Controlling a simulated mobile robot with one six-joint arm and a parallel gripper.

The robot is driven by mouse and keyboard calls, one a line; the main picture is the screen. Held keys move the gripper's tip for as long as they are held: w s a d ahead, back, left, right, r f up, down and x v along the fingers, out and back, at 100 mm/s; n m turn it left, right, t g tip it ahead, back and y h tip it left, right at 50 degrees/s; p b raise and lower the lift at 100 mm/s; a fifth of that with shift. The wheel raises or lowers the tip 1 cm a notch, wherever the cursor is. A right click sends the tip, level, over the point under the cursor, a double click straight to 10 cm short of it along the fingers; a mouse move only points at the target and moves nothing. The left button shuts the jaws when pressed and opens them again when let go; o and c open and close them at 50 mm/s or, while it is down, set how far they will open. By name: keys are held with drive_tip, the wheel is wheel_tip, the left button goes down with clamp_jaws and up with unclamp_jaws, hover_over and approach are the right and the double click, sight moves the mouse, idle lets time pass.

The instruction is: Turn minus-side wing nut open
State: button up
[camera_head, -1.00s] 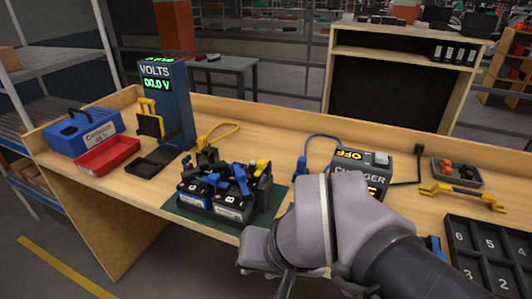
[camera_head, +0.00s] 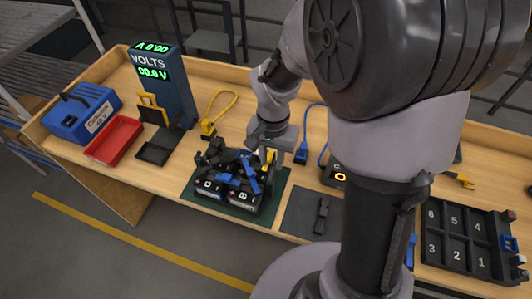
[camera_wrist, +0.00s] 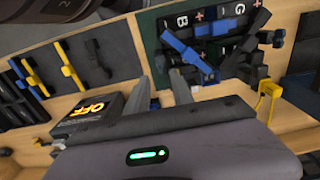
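The battery pair (camera_head: 225,201) sits on a dark green mat (camera_head: 274,203) on the workbench; it also shows in the wrist view (camera_wrist: 190,22). Blue and black parts (camera_head: 240,168) crowd its top, and blue bars (camera_wrist: 188,55) cross there in the wrist view. I cannot tell which part is the minus-side wing nut. My gripper (camera_head: 268,152) is over the back right of the batteries, pointing down. In the wrist view my gripper (camera_wrist: 164,82) has its two fingers apart with nothing seen between them. The fingertips look close to the blue and black parts; contact is unclear.
A charger (camera_wrist: 90,118) reading OFF stands beside the mat. A volts meter (camera_head: 160,85), red tray (camera_head: 114,139) and blue case (camera_head: 83,112) are at the left. A numbered black tray (camera_head: 455,245) is at the right. A grey mat (camera_head: 298,212) lies right of the batteries.

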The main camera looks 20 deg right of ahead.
sight(271, 175)
wheel_tip(271, 175, down, 6)
drive_tip(key=shift+f+b, duration=0.2)
drive_tip(key=shift+b, duration=0.3)
clamp_jaws()
